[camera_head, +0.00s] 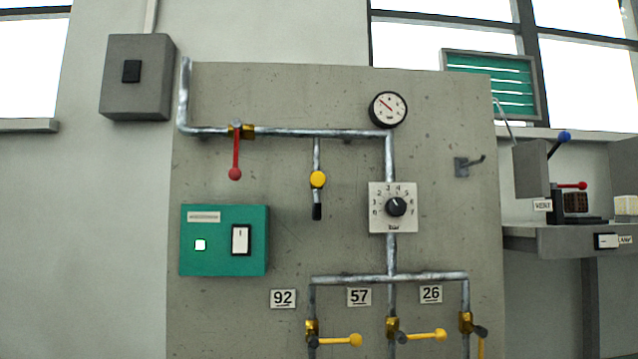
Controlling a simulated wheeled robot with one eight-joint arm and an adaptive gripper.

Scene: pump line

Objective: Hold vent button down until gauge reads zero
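The round gauge (388,109) with a black rim and white face is at the top of the pipework on the grey panel. Its red needle slants toward the upper left; the scale figures are too small to read. I cannot make out a vent button for certain there. My gripper is not in view.
A green box (225,262) with a lit white square and a white rocker switch is on the panel's left. A dial knob (396,207), a red-handled valve (235,165) and several yellow parts sit on the pipes. A hook (468,165) sticks out at right.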

